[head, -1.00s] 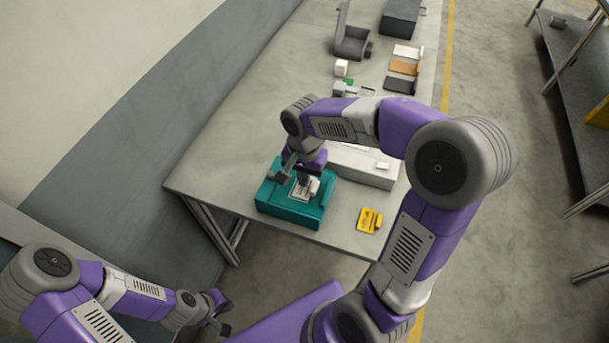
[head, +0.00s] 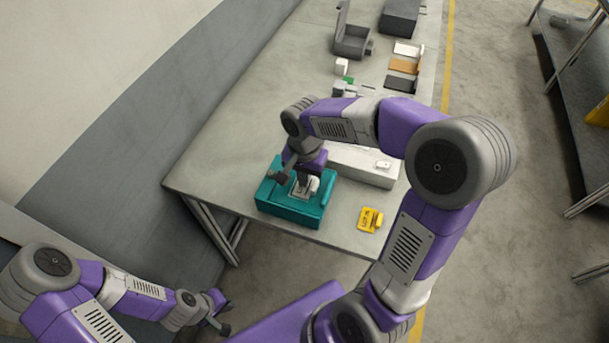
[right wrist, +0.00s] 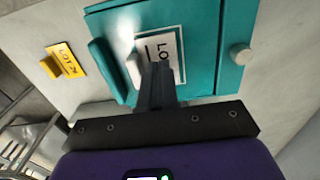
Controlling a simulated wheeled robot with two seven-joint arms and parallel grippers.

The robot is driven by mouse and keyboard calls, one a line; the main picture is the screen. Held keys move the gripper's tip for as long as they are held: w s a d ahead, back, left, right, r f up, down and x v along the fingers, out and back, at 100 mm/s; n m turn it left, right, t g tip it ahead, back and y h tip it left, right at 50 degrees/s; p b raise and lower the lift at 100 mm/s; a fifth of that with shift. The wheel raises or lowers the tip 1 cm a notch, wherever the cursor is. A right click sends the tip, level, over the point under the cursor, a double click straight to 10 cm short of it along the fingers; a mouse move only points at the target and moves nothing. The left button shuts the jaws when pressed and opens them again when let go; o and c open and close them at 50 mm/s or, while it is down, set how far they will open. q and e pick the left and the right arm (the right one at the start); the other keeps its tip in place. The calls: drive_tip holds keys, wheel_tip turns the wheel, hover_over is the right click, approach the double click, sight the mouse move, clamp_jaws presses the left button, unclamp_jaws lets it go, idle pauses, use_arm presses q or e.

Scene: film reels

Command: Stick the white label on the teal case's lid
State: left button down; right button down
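The teal case (head: 278,206) stands shut at the near end of the table. My right gripper (head: 303,187) points down over its lid. In the right wrist view, the fingers (right wrist: 155,72) are close together at the raised white tab of the white label (right wrist: 172,45), and appear shut on it. The label, with dark print, lies flat against or just over the teal lid (right wrist: 204,35); I cannot tell if it touches. The fingers hide part of it. My left gripper (head: 219,312) is away from the table at lower left, its fingers apart and empty.
A yellow tag (head: 369,219) lies right of the case. A long pale box (head: 372,168) stands just behind it. Further back are white, orange and dark tags (head: 403,67), a small white cube (head: 341,66) and an open grey box (head: 352,44).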

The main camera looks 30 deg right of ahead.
drive_tip(key=shift+f+b, duration=0.35)
drive_tip(key=shift+f, duration=0.15)
drive_tip(key=shift+r, duration=0.1)
idle(0.6)
wheel_tip(320, 180, up, 6)
drive_tip(key=p, duration=0.5)
idle(0.6)
